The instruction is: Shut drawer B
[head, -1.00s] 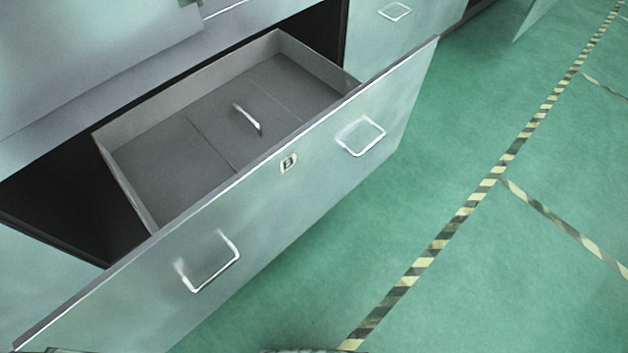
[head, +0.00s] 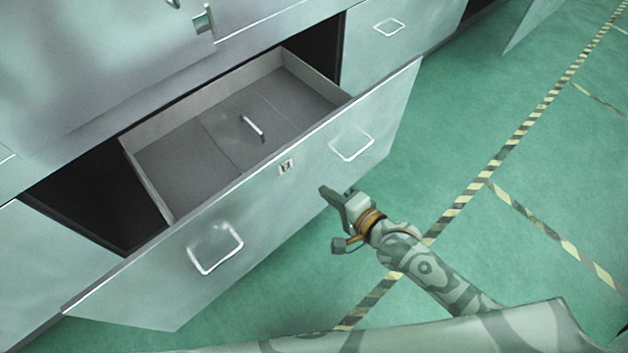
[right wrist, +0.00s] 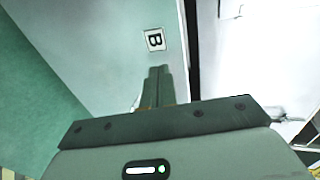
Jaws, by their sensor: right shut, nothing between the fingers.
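Drawer B (head: 372,110) is pulled out of the cabinet, its grey inside open to view with a small handle-like metal piece (head: 252,127) lying in it. Its front carries two wire handles, the left one (head: 215,250) and the right one (head: 352,144), with the B label (head: 287,167) between them. My right gripper (head: 324,190) is shut and empty, in front of the drawer front, a little below and right of the label. In the right wrist view the shut fingers (right wrist: 158,72) point at the front just beneath the B label (right wrist: 154,40); I cannot tell whether they touch. My left gripper is out of view.
The cabinet has another drawer with a handle (head: 389,27) at the upper right. A panel (head: 528,22) stands out farther back. The green floor (head: 460,120) with striped tape (head: 467,192) is clear on the right.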

